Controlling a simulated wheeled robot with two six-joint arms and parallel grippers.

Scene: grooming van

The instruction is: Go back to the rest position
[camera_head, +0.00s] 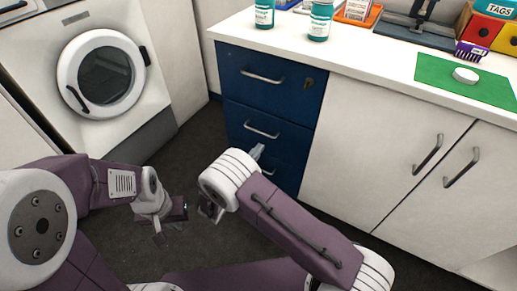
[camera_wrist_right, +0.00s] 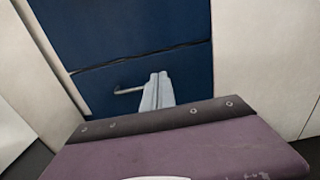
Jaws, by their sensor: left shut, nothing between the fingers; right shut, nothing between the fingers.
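My left gripper (camera_head: 160,236) hangs low over the dark floor at the lower left of the head view, apart from the furniture. It is shut and holds nothing. My right gripper (camera_head: 257,151) is partly hidden behind its own wrist; only its pale fingertips show, in front of the blue drawers. In the right wrist view its fingers (camera_wrist_right: 156,92) lie side by side, shut and empty. They overlap the end of a drawer handle (camera_wrist_right: 129,91); I cannot tell whether they touch it.
Blue drawers (camera_head: 272,100) with bar handles look closed under the white counter (camera_head: 370,62). White cupboard doors (camera_head: 375,150) stand to the right. A front-loading machine (camera_head: 105,75) stands at the left. Bottles (camera_head: 320,20), a green mat (camera_head: 438,75) and a white disc (camera_head: 465,75) are on the counter.

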